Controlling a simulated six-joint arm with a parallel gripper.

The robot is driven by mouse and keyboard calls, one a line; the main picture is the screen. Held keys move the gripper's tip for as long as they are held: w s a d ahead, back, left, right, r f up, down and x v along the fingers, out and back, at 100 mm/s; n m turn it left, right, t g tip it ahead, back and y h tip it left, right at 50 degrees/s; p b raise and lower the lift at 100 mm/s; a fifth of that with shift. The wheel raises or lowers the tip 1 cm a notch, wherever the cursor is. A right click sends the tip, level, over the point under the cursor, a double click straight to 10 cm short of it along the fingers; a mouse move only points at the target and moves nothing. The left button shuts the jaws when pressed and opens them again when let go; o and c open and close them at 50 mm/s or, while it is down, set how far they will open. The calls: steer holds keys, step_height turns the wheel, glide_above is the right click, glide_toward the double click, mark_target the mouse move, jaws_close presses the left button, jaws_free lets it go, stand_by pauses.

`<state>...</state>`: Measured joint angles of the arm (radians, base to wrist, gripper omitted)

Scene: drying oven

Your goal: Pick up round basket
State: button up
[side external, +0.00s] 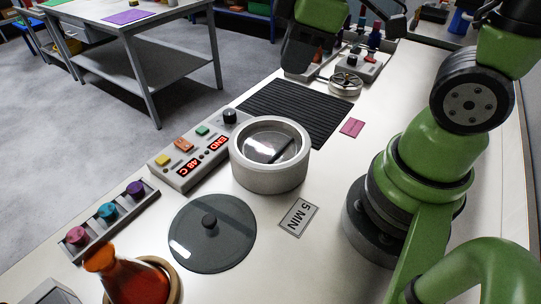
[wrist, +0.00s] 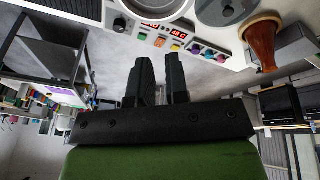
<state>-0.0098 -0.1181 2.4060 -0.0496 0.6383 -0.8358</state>
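A small round metal basket (side external: 345,84) with a thin handle sits on the white bench near the top of the side external view, just beyond the ridged black mat. My gripper (wrist: 158,62) shows in the wrist view with its two black fingers apart and nothing between them. In the side external view the dark end of my arm (side external: 312,48) hangs above and left of the basket, apart from it in the picture; its fingertips are hard to make out there. The basket is not visible in the wrist view.
The round white oven (side external: 270,178) stands uncovered; its dark lid (side external: 225,248) lies on the bench. Beside it are a control panel (side external: 190,160), a knob rack (side external: 112,222), an orange flask (side external: 135,282) and a "5 MIN" card (side external: 299,217). The black mat (side external: 300,112) is empty.

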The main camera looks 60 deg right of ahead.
mark_target(282, 149)
steer(key=f+n+g, duration=0.1)
steer(key=f+n, duration=0.2)
steer(key=w+f+n+g, duration=0.1)
steer(key=f+n, duration=0.3)
steer(key=w+f+n+g, duration=0.1)
steer(key=f+n, duration=0.2)
steer(key=f, duration=0.1)
steer(key=shift+d+f+h, duration=0.1)
steer(key=shift+d+h, duration=0.25)
steer(key=shift+h, duration=0.05)
steer(key=shift+n+g, duration=0.3)
steer(key=shift+n, duration=0.3)
step_height(282, 149, down, 5)
steer(key=shift+r, duration=0.1)
steer(key=shift+f, duration=2.95)
jaws_close()
steer(key=shift+r, duration=0.1)
